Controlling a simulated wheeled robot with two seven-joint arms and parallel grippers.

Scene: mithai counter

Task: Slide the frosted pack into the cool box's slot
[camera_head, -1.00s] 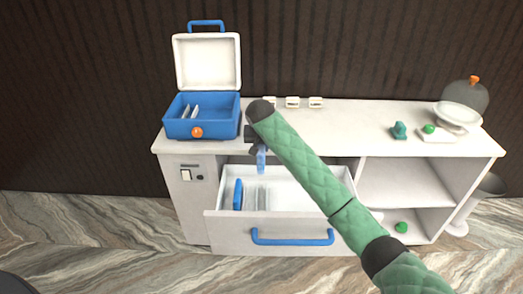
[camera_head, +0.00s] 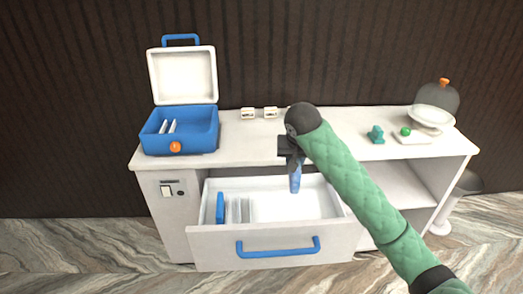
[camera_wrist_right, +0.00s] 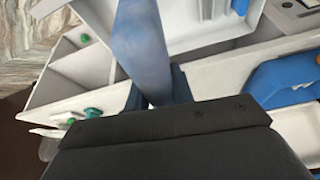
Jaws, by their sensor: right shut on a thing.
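The frosted pack (camera_head: 295,181) is a slim light-blue slab, held upright in my right gripper (camera_head: 292,160) above the open drawer. The right gripper is shut on it; the pack also fills the middle of the right wrist view (camera_wrist_right: 142,50). The blue cool box (camera_head: 180,135) stands open at the left end of the counter, its white lid raised. Thin white dividers (camera_head: 168,127) stand inside it toward the left. The box is partly seen in the right wrist view (camera_wrist_right: 285,80). My left gripper is not in view.
The open white drawer (camera_head: 330,200) with a blue handle (camera_head: 278,246) holds a blue pack (camera_head: 220,208) and white dividers (camera_head: 240,210). Small white cards (camera_head: 248,114) stand at the counter's back. Green items (camera_head: 376,134) and a glass-domed stand (camera_head: 432,117) are at right.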

